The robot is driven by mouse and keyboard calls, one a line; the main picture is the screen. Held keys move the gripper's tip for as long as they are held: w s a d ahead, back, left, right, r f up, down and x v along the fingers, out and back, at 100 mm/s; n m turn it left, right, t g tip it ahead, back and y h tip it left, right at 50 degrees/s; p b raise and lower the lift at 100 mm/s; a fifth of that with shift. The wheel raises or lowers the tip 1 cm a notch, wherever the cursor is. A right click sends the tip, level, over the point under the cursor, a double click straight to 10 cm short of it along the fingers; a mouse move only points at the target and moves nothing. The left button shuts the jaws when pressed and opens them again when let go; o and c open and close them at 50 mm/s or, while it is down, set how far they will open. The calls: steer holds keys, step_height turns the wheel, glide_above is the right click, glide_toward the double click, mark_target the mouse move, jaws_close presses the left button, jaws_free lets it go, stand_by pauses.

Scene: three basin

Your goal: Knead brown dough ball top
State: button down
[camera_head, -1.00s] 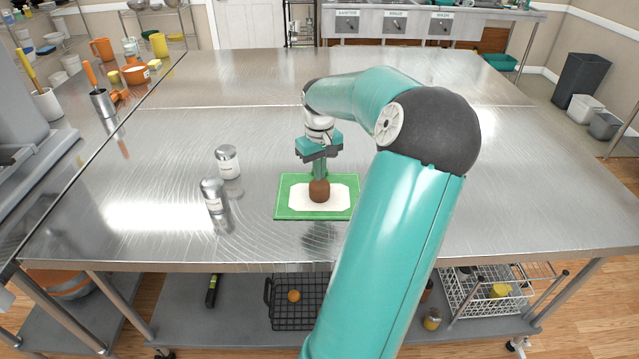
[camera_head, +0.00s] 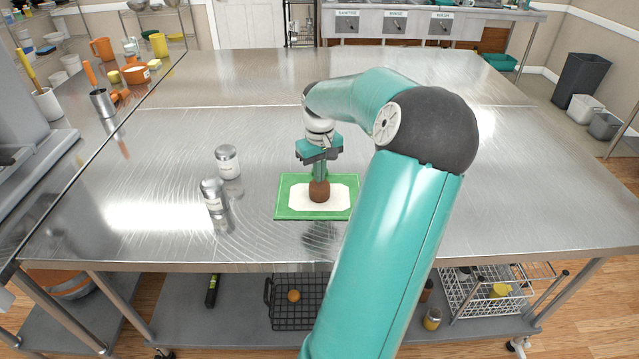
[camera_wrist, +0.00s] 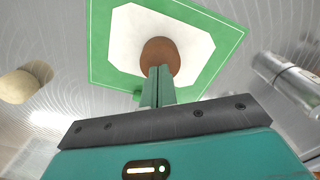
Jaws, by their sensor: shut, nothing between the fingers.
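The brown dough ball (camera_head: 319,194) sits on the white sheet of a green-bordered board (camera_head: 285,211) on the steel table. It also shows in the wrist view (camera_wrist: 160,54), just beyond my fingertips, on the white sheet (camera_wrist: 125,28). My gripper (camera_head: 319,178) points down over the dough ball, with its fingertips at the ball's top. In the wrist view the two fingers (camera_wrist: 158,72) are closed together with nothing between them. They overlap the near edge of the ball. I cannot tell how hard they press.
Two silver shakers (camera_head: 228,162) (camera_head: 213,196) stand on the table left of the board. The table (camera_head: 520,200) is clear to the right and behind. A side counter at the left holds orange cups and a utensil holder (camera_head: 103,102).

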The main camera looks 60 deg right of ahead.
steer(key=shift+f, duration=0.6)
stand_by(0.4)
stand_by(0.5)
steer(key=shift+r, duration=1.55)
steer(key=shift+f, duration=0.15)
steer(key=shift+f, duration=1.55)
steer(key=shift+r, duration=1.4)
